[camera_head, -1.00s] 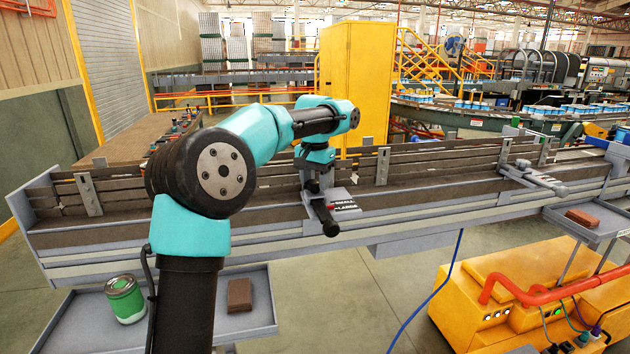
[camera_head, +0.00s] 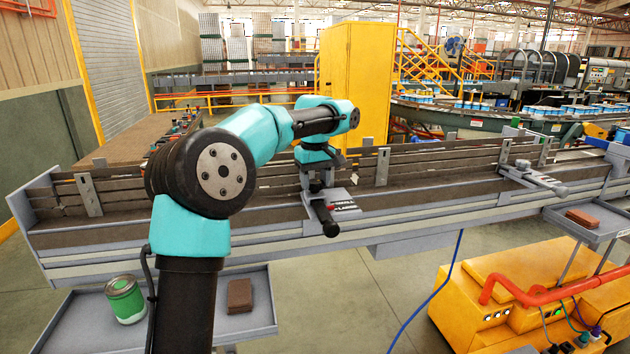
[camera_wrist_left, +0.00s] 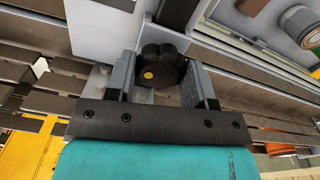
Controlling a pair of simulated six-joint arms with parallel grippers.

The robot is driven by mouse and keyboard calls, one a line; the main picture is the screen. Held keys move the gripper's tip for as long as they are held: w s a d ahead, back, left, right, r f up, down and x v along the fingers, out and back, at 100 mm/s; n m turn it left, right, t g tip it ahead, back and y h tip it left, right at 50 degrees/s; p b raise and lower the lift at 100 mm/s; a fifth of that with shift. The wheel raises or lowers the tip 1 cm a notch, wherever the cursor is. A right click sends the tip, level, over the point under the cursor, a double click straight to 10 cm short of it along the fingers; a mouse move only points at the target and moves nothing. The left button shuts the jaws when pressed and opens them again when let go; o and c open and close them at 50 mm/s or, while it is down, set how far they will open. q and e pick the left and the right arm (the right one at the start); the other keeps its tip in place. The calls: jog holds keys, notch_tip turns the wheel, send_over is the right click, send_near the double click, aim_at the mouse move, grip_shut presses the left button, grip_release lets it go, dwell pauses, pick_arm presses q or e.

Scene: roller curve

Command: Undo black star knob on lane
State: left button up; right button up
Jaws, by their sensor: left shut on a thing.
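The black star knob (camera_wrist_left: 158,68) has a lobed rim and a yellow dot. In the left wrist view it sits between the two grey fingers of my left gripper (camera_wrist_left: 160,80), which is shut on it. My right gripper is not in view.
A second bracket (camera_head: 532,176) stands farther right on the lane. A grey tray (camera_head: 262,300) at the front left holds a green can (camera_head: 125,300) and a brown block (camera_head: 240,295). Another brown block (camera_head: 582,217) lies on a right-hand tray. Slatted rails (camera_head: 430,165) run behind the bracket.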

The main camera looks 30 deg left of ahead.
pick_arm(q)
jog(key=n, duration=0.2)
jog(key=shift+f+n, duration=0.4)
jog(key=shift+r+n, duration=0.2)
jog(key=shift+n, duration=1.8)
jog(key=o, duration=0.9)
jog(key=shift+r, duration=0.1)
jog(key=shift+r, duration=0.1)
